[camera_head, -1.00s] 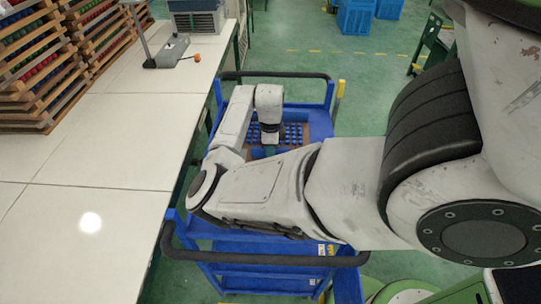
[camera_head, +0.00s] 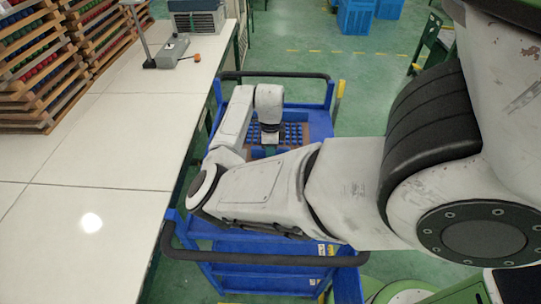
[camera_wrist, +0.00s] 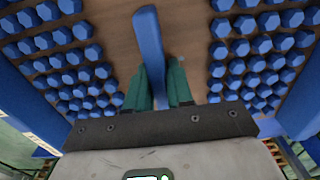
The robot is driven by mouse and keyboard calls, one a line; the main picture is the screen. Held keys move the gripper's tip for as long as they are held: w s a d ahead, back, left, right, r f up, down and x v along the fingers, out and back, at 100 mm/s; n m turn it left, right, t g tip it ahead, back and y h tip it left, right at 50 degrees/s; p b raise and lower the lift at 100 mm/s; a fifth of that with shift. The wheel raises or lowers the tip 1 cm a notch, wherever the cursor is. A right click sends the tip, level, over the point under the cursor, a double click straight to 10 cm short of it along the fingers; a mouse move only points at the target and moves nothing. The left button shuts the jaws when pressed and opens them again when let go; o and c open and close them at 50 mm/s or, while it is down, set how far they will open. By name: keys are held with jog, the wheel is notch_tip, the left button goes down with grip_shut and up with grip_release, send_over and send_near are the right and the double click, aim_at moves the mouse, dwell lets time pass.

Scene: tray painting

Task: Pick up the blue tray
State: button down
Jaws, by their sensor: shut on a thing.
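The blue tray is a brown board with rows of blue knobs and a raised blue bar along its middle. In the head view the tray (camera_head: 319,130) lies on the blue cart, partly hidden by my arm.
The blue cart (camera_head: 262,258) has dark push bars at both ends. A long white table (camera_head: 110,135) stands close on its left, with stacked wooden racks (camera_head: 62,60) of colored pieces. Blue crates (camera_head: 356,16) stand on the green floor behind.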

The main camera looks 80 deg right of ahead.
jog(key=shift+r, duration=0.15)
notch_tip(320, 180, up, 18)
jog(key=b, duration=0.2)
dwell(0.5)
jog(key=shift+r+p, duration=0.4)
jog(key=shift+p, duration=0.2)
dwell(0.4)
